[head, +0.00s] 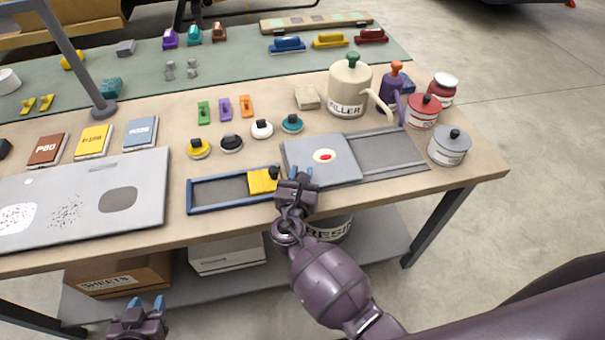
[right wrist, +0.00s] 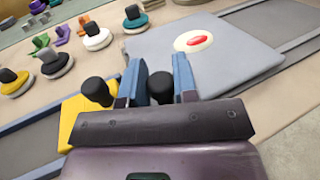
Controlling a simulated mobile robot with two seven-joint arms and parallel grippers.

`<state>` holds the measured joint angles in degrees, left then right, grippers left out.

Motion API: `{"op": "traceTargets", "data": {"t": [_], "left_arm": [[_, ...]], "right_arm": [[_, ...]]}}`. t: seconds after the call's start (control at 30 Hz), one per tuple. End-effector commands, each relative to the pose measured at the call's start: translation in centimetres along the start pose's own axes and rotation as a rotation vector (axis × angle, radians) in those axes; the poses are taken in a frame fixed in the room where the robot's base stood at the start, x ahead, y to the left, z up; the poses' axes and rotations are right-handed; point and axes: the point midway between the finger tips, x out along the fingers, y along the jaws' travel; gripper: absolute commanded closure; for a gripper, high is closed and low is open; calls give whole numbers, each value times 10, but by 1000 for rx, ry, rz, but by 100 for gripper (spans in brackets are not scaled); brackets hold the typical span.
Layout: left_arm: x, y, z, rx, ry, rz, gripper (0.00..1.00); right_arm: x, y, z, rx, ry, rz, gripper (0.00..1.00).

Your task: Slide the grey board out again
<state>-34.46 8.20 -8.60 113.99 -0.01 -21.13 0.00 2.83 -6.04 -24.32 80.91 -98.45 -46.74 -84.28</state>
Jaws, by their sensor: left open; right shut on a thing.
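The grey board (head: 316,150) is a flat plate with a white oval and a red spot. It covers the left part of a grey railed track (head: 385,152), whose right part is bare. My right gripper (head: 297,178) is at the board's near left edge. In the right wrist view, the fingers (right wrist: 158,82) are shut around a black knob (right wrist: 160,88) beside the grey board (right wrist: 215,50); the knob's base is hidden. My left gripper (head: 145,303) is open and empty, low at the left, in front of the table.
A blue-framed track (head: 225,205) with a yellow block (head: 262,181) lies just left of my right gripper. A cream filler can (head: 348,92), a red pot (head: 423,111) and a grey pot (head: 449,146) stand near the track. A metal plate (head: 145,185) lies left.

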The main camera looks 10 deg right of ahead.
Motion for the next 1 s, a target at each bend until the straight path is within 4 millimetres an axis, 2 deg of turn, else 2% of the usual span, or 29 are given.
{"op": "traceTargets", "data": {"t": [0.03,0.07,0.2,0.57,0.67,1.0], "left_arm": [[0,0,0,0,0,0,57],[0,0,0,0,0,0,57],[0,1,0,-2,0,0,57],[-1,0,-2,-2,1,0,57],[-3,0,-5,-1,2,0,57],[-10,-1,-14,-2,1,-1,57]], "right_arm": [[-4,5,-2,3,6,13,100],[-4,6,-2,3,6,14,68],[-3,5,-1,3,5,11,49],[-7,2,0,1,3,6,49],[-18,2,0,0,4,6,49],[-79,2,0,1,4,9,49]]}}
